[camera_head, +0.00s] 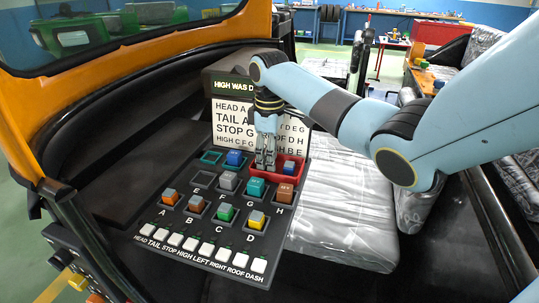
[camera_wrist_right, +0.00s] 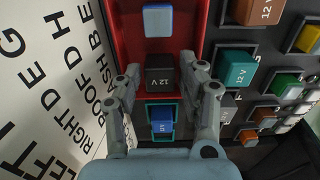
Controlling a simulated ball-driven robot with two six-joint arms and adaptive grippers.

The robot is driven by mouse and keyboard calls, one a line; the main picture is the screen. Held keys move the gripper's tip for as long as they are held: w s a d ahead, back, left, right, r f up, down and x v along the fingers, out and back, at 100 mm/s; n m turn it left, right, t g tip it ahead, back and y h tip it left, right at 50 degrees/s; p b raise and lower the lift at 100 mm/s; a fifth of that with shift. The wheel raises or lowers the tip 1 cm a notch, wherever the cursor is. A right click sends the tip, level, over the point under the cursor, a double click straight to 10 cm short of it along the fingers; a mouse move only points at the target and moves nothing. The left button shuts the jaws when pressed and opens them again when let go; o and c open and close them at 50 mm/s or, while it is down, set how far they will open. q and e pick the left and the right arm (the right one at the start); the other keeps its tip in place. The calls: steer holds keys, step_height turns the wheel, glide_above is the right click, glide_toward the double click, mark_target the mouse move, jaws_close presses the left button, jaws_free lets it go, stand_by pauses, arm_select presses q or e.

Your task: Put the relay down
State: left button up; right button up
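My right gripper (camera_head: 265,163) points down at the left end of the red tray (camera_head: 293,161) on the dark panel. In the right wrist view its two fingers (camera_wrist_right: 160,74) stand on either side of a black relay (camera_wrist_right: 160,74) marked 12 V, at the near end of the tray (camera_wrist_right: 186,20). Whether the fingers press on it or leave small gaps is unclear, as is whether the relay rests on the tray floor. A blue relay (camera_wrist_right: 158,20) lies farther inside the tray, apart from the fingers. My left gripper is not in view.
A blue relay (camera_wrist_right: 161,121) sits in a cyan-edged socket by the tray. Teal (camera_head: 256,187) and brown (camera_head: 285,193) relays stand in sockets beside it. Several coloured relays and white switches (camera_head: 205,249) fill the lower panel. A lettered chart (camera_head: 232,118) stands behind; a silver seat (camera_head: 345,215) is right.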

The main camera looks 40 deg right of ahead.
step_height(320, 180, up, 12)
steer(key=shift+r, duration=0.15)
stand_by(0.3)
stand_by(0.5)
